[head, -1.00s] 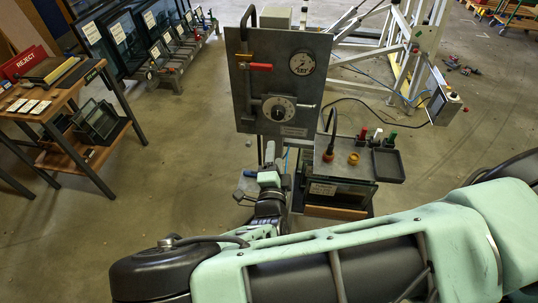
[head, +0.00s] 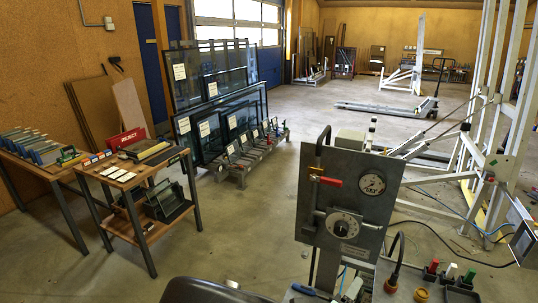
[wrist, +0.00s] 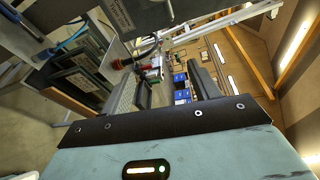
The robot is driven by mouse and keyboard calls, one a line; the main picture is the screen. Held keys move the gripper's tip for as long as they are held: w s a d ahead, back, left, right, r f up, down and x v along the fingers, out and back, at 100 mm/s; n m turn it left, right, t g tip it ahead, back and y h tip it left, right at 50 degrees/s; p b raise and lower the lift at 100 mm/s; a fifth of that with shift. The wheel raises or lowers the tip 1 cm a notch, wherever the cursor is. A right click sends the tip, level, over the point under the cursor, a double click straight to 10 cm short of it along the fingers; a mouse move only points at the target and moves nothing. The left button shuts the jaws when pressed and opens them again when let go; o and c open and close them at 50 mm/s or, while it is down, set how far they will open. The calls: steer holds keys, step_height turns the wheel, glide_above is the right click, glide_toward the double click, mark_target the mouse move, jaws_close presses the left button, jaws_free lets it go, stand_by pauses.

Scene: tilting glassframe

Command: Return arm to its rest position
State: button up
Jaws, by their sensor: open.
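My gripper (wrist: 174,86) shows in the wrist view as two dark fingers standing apart, with nothing seen between them. In the head view, a dark rounded part of my arm shows at the bottom edge, and most of the arm is out of frame. The panel's underside region (wrist: 130,12) shows at the top of the wrist view.
Beside the panel are a black hooked cable (head: 396,262) and red, white and green-topped items (head: 450,270). A wooden trolley (head: 140,180) with a red reject sign (head: 126,139) stands left. Glass panes (head: 220,120) lean behind it. A white frame (head: 490,120) stands right. Floor between is open.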

steer(key=s+r+m+g+y+b, duration=0.25)
steer(key=s+m+g+b, duration=0.25)
steer(key=s+m+g, duration=1.1)
steer(key=s+a+r+m+t+y+b, duration=0.1)
steer(key=r+m+y, duration=0.3)
steer(key=m, duration=0.6)
steer(key=s+a+r+m+t+y+b, duration=0.1)
steer(key=a+r+m+y+b, duration=0.3)
steer(key=m, duration=0.7)
steer(key=shift+s+a+r+t+y, duration=0.4)
steer(key=shift+r+t, duration=0.2)
steer(key=shift+r, duration=0.2)
steer(key=shift+w+d, duration=0.1)
steer(key=shift+d, duration=0.05)
